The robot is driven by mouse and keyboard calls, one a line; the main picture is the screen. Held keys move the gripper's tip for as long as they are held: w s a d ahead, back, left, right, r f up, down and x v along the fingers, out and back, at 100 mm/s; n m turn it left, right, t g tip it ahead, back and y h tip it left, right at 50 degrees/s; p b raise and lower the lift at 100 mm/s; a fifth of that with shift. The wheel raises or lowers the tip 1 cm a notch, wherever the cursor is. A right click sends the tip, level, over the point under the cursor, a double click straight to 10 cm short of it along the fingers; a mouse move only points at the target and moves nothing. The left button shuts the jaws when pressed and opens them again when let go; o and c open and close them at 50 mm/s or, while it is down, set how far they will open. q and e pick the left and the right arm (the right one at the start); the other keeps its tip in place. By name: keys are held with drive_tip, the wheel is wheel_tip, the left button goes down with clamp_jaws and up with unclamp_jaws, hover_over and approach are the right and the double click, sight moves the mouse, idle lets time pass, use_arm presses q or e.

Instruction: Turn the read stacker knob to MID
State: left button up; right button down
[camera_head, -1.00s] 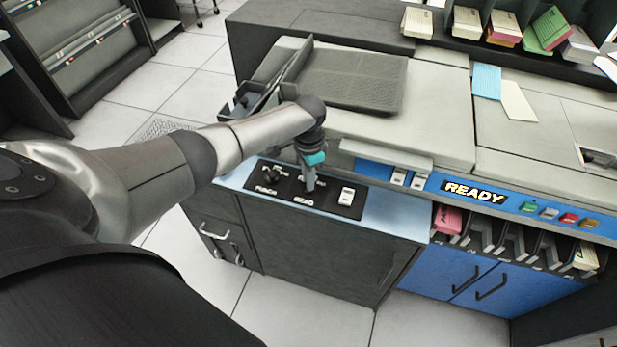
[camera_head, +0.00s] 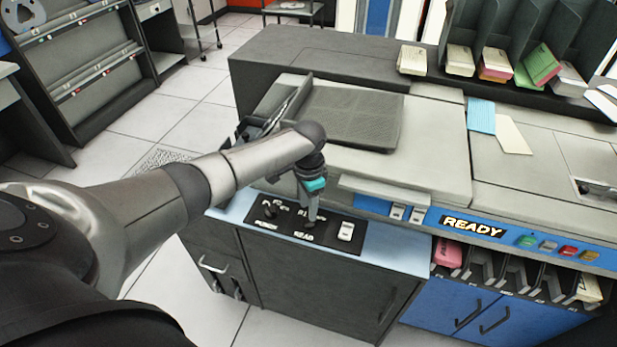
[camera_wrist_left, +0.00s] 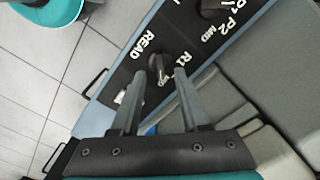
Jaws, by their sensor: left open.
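The read stacker knob (camera_wrist_left: 157,66) is a small dark knob by the READ and R1 lettering on a black panel (camera_head: 325,238). In the left wrist view it sits between the fingertips of my left gripper (camera_wrist_left: 161,73), with gaps at both sides. Its setting cannot be told, and no MID mark is readable beside it. In the head view my left gripper (camera_head: 311,214) points down over the panel and largely hides this knob. The gripper is open and holds nothing. The punch knob (camera_wrist_left: 213,7) is beside it, with P2 and MID lettering. My right gripper is not in view.
A white rocker switch (camera_head: 346,231) sits right of the knobs on the panel. A grey overhanging cover (camera_head: 385,200) is behind. The READY display (camera_head: 473,227) and coloured buttons are farther right. Open floor lies in front of the dark cabinet (camera_head: 320,290).

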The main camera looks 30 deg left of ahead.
use_arm(q)
wheel_tip(320, 180, up, 12)
drive_tip(key=p, duration=0.2)
drive_tip(key=shift+f, duration=0.1)
idle(0.3)
